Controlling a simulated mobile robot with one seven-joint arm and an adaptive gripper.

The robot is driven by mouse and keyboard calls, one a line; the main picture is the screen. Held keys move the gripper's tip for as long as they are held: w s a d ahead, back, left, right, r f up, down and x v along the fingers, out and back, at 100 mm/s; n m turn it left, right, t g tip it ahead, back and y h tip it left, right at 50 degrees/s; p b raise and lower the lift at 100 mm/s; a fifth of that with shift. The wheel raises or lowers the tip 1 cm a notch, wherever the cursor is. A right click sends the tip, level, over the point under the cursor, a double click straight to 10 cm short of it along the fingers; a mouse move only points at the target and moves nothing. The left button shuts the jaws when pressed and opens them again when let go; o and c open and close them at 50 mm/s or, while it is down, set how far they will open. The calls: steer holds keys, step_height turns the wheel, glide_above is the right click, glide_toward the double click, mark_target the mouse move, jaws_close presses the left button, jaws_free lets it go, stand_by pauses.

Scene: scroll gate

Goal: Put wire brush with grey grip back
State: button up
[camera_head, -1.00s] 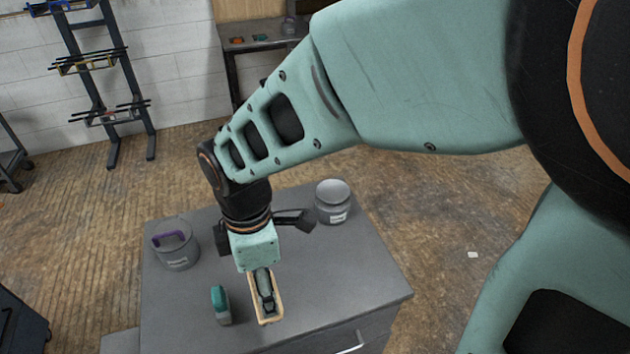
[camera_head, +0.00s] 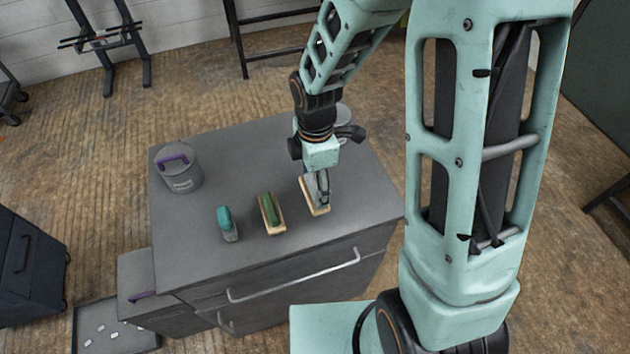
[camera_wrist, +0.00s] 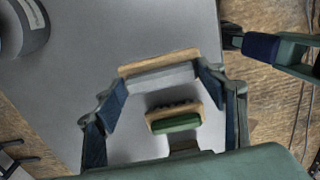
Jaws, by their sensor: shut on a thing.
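My gripper (camera_head: 318,182) is shut on the wire brush with grey grip (camera_head: 313,196), near the right part of the grey cabinet top (camera_head: 225,260). The brush has a pale wooden base; in the wrist view its base (camera_wrist: 160,60) spans between the fingertips (camera_wrist: 162,85). It looks larger there than the brush with green grip, so it seems held above the top; the exact gap cannot be told. The brush with green grip (camera_head: 270,212) stands left of it, also in the wrist view (camera_wrist: 176,122). A teal-handled brush (camera_head: 227,223) stands further left.
A grey pot with a purple handle (camera_head: 180,172) stands at the back left of the top. A grey jar (camera_head: 344,116) is partly hidden behind my gripper. The cabinet front has long bar handles (camera_head: 295,276). A dark tray (camera_head: 110,335) with pale pieces lies at lower left.

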mark_target(315, 186)
steer(key=shift+f, duration=1.65)
steer(key=shift+d, duration=0.1)
steer(key=o, duration=1.2)
step_height(315, 186, up, 12)
steer(key=shift+r, duration=0.1)
